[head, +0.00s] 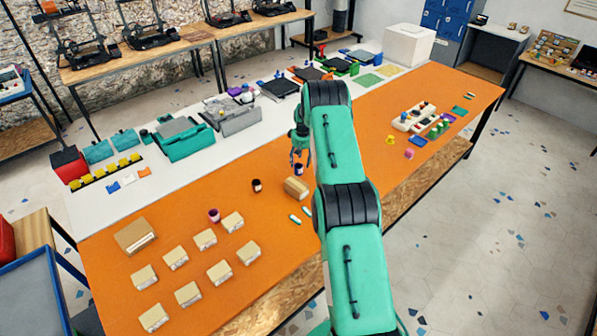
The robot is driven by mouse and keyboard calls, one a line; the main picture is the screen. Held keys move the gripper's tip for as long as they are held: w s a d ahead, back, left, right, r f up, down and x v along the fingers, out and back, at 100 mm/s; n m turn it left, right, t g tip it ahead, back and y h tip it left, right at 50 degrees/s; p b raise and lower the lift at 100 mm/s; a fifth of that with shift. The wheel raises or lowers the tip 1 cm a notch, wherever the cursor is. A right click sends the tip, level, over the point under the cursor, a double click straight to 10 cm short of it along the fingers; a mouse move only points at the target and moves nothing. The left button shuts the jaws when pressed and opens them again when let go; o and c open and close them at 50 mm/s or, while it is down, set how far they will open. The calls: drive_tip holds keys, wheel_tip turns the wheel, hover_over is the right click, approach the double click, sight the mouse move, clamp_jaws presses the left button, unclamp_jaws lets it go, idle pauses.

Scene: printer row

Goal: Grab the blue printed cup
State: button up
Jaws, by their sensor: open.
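The blue printed cup (299,169) is small and dark blue. It stands on the orange part of the table, just below my gripper. My gripper (300,158) points down at the cup with its fingers apart. The fingertips are at or just above the cup's rim. From this view I cannot tell whether they reach around it or touch it.
A dark cup (257,185) and a maroon cup (214,215) stand to the left. A tan box (296,188) sits close in front of the blue cup. Several tan blocks (219,272) fill the near left.

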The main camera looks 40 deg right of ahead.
sight(298, 167)
idle(0.3)
drive_tip(key=shift+w+a+f+p, duration=0.1)
drive_tip(key=shift+w+f+p, duration=0.1)
drive_tip(key=shift+f, duration=1.1)
drive_tip(key=shift+w+a+f+p, duration=0.1)
drive_tip(key=shift+w+f, duration=0.1)
drive_tip(key=shift+f, duration=1.05)
drive_tip(key=c, duration=0.9)
